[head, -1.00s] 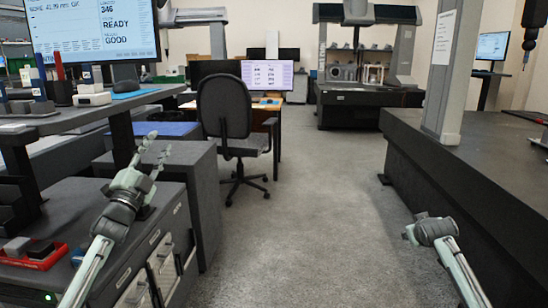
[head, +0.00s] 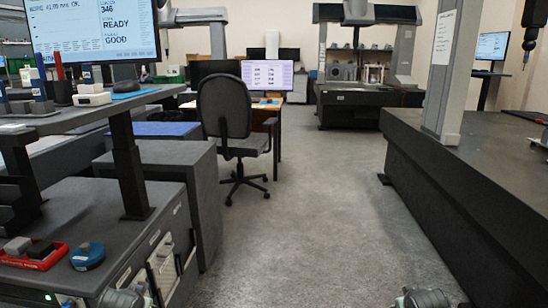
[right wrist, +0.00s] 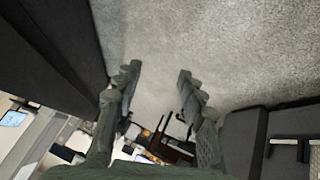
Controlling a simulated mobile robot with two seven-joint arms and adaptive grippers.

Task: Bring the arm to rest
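My right gripper (right wrist: 157,75) is open in the right wrist view, its two fingers apart with nothing between them. In the head view only a piece of my right arm (head: 422,298) shows at the bottom edge, beside the dark granite base. A piece of my left arm (head: 124,297) shows at the bottom left, by the front of the drawer cabinet. My left gripper is out of sight.
A drawer cabinet (head: 125,235) at left bears a red tray (head: 58,263) with grey and black blocks and a round blue object (head: 87,256). A dark granite base (head: 455,190) stands at right. An office chair (head: 226,120) stands ahead. The grey floor (head: 310,220) between is clear.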

